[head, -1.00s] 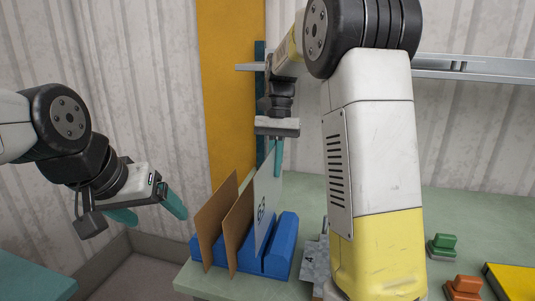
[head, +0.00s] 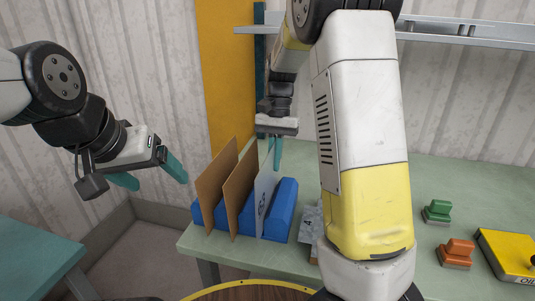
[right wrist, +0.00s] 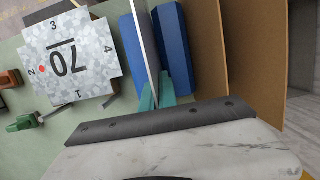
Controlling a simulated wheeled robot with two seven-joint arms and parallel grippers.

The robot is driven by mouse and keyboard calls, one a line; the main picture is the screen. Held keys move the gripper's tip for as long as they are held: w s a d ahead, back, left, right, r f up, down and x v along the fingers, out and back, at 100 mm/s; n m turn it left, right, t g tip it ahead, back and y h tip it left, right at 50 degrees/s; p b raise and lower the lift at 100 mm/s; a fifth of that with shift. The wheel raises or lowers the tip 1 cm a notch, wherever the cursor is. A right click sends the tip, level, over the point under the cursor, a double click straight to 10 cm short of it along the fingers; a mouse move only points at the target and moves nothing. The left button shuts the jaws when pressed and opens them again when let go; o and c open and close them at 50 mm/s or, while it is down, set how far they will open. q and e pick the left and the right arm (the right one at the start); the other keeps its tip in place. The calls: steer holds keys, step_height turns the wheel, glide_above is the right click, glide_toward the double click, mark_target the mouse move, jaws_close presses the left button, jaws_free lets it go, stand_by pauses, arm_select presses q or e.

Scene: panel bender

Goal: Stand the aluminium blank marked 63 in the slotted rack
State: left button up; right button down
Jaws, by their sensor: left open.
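The aluminium blank marked 63 (head: 265,198) is a thin pale sheet standing upright in a slot of the blue slotted rack (head: 283,212); its mark is only partly readable. My right gripper (head: 277,152) is above the rack at the blank's top edge. In the right wrist view its teal fingers (right wrist: 157,92) are close together with the thin edge of the blank (right wrist: 146,45) between them. The blank's lower edge is hidden in the rack. My left gripper (head: 150,180) is open and empty, left of the rack and away from it.
Two brown sheets (head: 241,190) stand in the rack left of the blank. Another metal blank, marked 70 (right wrist: 68,58), lies on the green table (head: 440,180) right of the rack. Green (head: 437,210) and orange (head: 457,252) blocks and a yellow box (head: 508,255) are further right.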

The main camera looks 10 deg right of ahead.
steer(key=shift+x, duration=0.85)
stand_by(0.6)
steer(key=c, duration=1.6)
jaws_free()
steer(key=shift+w, duration=0.25)
steer(key=shift+v, duration=3.85)
steer(key=shift+d, duration=0.1)
